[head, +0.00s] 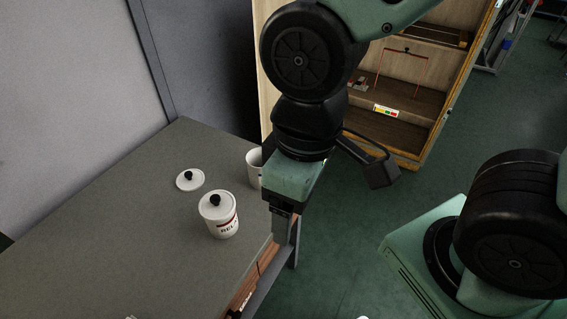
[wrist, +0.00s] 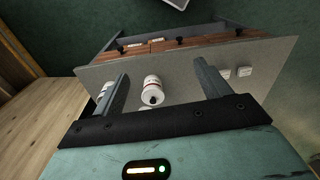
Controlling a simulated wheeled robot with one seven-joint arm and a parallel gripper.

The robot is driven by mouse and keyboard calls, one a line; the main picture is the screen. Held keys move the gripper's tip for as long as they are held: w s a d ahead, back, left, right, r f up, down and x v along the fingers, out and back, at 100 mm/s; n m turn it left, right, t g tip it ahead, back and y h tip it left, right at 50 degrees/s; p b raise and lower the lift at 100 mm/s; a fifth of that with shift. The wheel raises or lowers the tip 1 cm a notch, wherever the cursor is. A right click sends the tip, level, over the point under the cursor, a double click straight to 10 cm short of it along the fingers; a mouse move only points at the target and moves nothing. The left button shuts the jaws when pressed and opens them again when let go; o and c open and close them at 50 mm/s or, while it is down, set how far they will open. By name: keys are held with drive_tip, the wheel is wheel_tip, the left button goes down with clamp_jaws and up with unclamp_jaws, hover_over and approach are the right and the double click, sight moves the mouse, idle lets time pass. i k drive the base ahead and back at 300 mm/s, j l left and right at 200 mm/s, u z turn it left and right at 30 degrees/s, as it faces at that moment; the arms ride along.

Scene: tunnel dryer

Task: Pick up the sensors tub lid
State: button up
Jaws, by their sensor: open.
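A loose white round lid with a black knob (head: 189,179) lies flat on the grey table, knob up. An open white tub (head: 254,167) stands to its right, partly hidden behind my arm; its label cannot be read. A white tub with a red band and its lid on (head: 222,228) stands nearer; its label starts with "RELA". It also shows between my fingers in the wrist view (wrist: 153,84). My gripper (head: 284,234) is open and empty, pointing down near the table's right edge, apart from the lid. In the wrist view my gripper (wrist: 162,70) partly hides another white tub at left.
Small white blocks (wrist: 244,71) show at right in the wrist view. A wooden cabinet (head: 440,110) stands beyond.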

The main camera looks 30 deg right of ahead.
sight(190, 180)
drive_tip(key=i+l+u, duration=0.2)
drive_tip(key=i+l, duration=0.25)
drive_tip(key=i+u, duration=0.1)
drive_tip(key=u, duration=1.3)
